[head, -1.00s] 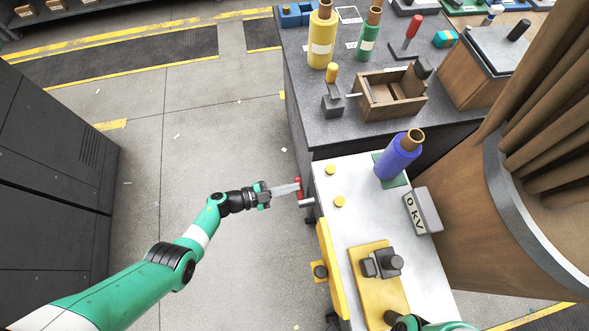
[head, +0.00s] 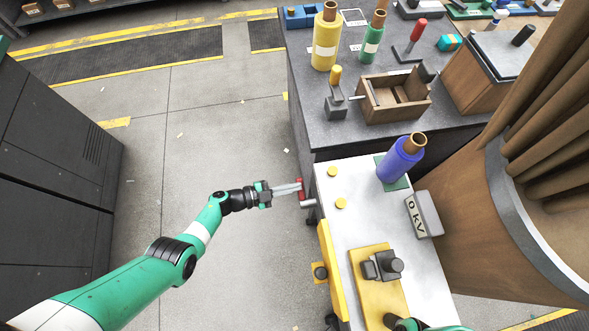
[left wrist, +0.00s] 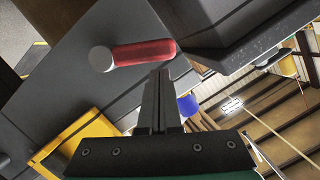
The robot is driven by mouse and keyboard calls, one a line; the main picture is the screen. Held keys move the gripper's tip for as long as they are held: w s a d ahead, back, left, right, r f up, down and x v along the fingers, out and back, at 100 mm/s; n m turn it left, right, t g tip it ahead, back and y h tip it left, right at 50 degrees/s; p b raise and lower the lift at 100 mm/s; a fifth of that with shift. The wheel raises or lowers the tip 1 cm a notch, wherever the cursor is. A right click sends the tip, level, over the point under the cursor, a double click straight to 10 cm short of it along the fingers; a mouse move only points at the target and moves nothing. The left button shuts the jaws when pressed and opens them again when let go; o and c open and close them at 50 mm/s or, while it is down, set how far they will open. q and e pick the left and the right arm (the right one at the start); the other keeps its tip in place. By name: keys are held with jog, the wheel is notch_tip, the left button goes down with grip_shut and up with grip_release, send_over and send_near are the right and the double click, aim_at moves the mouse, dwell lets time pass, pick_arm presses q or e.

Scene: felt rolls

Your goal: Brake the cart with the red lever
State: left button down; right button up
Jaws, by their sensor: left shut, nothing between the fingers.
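The cart (head: 345,182) has a pale top and stands beside the dark workbench. The red lever (head: 301,190) is on the cart's left side near its far end, with a grey round bar just below it. In the left wrist view the red lever (left wrist: 145,52) lies across the picture with a pale round end. My left gripper (head: 300,187) comes from the left, shut and empty, its fingertips at the lever. In the left wrist view the shut fingers (left wrist: 160,75) end just at the lever's edge; I cannot tell whether they touch.
The workbench (head: 345,140) carries bottle-like rolls and a wooden box (head: 395,95). Open floor (head: 220,140) lies left of the cart.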

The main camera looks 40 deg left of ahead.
pick_arm(q)
jog(key=s+a+r+p, duration=0.5)
jog(key=s+p, duration=0.1)
jog(key=s, duration=0.3)
jog(key=shift+w+d, duration=0.1)
